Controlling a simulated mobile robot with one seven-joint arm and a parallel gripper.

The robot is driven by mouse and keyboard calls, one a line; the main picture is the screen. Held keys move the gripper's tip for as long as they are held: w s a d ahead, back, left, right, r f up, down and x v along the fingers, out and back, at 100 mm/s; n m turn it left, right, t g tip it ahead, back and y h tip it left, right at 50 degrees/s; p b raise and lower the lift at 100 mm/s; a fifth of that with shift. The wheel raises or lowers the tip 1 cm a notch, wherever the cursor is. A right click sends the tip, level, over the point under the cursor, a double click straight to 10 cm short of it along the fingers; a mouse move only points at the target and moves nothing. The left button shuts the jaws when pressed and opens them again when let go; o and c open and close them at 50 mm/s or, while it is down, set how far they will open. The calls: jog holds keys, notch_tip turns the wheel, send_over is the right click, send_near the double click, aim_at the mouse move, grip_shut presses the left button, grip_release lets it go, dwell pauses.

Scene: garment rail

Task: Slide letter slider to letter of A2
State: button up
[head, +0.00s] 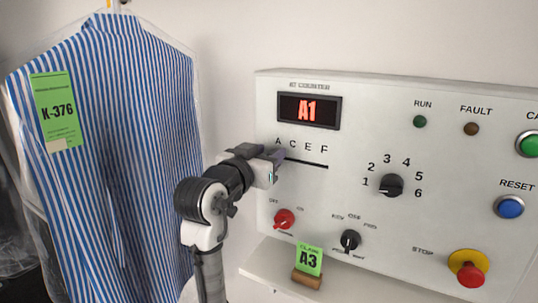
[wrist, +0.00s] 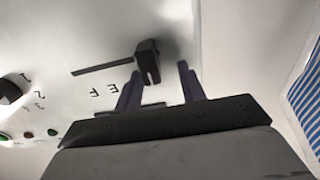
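The letter slider's black knob (wrist: 147,62) shows in the wrist view at the right end of its slot (wrist: 100,68). In the head view my gripper hides the knob; the slot (head: 310,163) runs right under the letters A, C, E, F (head: 301,145). My gripper (head: 281,154) is at the slot's left end, near A. In the wrist view my gripper (wrist: 160,72) is open, its fingertips on either side of the knob, the left one closer. I cannot tell whether a finger touches it.
The panel (head: 400,120) also carries a number dial (head: 391,185), a red knob (head: 284,219), a black knob (head: 350,240) and a stop button (head: 469,268). A green A3 tag (head: 309,261) stands on the shelf below. A striped shirt (head: 120,130) with tag K-376 hangs at left.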

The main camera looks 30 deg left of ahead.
jog(key=shift+d, duration=0.15)
jog(key=s+b, duration=0.3)
jog(key=s, duration=1.1)
jog(key=shift+a+b, duration=0.25)
jog(key=shift+b, duration=0.05)
jog(key=shift+w, duration=0.1)
